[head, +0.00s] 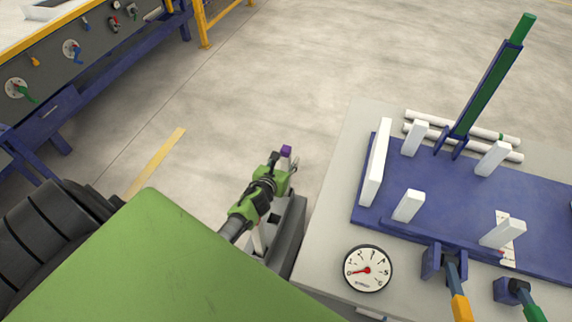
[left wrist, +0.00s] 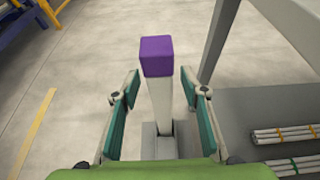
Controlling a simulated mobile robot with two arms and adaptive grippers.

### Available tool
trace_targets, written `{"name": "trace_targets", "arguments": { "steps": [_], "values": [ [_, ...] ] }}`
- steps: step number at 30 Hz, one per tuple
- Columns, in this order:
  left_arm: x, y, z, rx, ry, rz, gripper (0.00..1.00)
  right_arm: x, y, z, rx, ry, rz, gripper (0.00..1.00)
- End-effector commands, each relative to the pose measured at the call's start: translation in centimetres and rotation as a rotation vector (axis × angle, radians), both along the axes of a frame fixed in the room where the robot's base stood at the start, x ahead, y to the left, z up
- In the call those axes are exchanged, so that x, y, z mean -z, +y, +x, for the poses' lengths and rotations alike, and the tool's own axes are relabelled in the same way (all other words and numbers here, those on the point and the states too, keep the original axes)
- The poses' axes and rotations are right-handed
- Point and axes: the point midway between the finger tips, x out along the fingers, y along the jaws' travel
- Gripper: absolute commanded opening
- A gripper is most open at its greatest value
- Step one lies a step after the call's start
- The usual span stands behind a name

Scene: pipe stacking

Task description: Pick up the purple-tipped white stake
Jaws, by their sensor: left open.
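The white stake (left wrist: 159,105) stands upright in the left wrist view, with a purple block tip (left wrist: 157,56) on top. In the head view its purple tip (head: 286,151) shows just past my left gripper (head: 283,164); most of its white shaft is hidden there. My left gripper's teal-padded fingers (left wrist: 160,85) are open, one on each side of the stake, with gaps visible on both sides. The stake's lower end is by a grey block (left wrist: 149,143), partly hidden by the gripper body.
A light table (head: 335,215) at right carries a blue base (head: 455,205) with white blocks, a tilted green bar (head: 490,90), a dial gauge (head: 368,269) and white rods (head: 462,127). A blue workbench (head: 75,80) stands at upper left. Open floor lies between.

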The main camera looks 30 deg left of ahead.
Motion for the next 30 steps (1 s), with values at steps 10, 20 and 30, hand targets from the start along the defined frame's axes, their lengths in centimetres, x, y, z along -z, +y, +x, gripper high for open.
{"name": "trace_targets", "arguments": {
  "steps": [10, 20, 30],
  "values": [
    [0.4, 0.2, 0.8, 0.001, 0.000, 0.000, 0.40, 0.2, 0.0, -0.1, -0.001, 0.002, -0.001, 0.39],
    [0.2, 0.2, 0.9, 0.001, -0.002, 0.000, 0.00, 0.2, 0.0, -0.2, -0.001, 0.004, -0.001, 0.39],
    [-1.0, 0.3, 0.9, 0.002, -0.003, 0.004, 0.00, -0.5, 0.0, -0.2, -0.001, 0.004, -0.001, 0.39]
  ]
}}
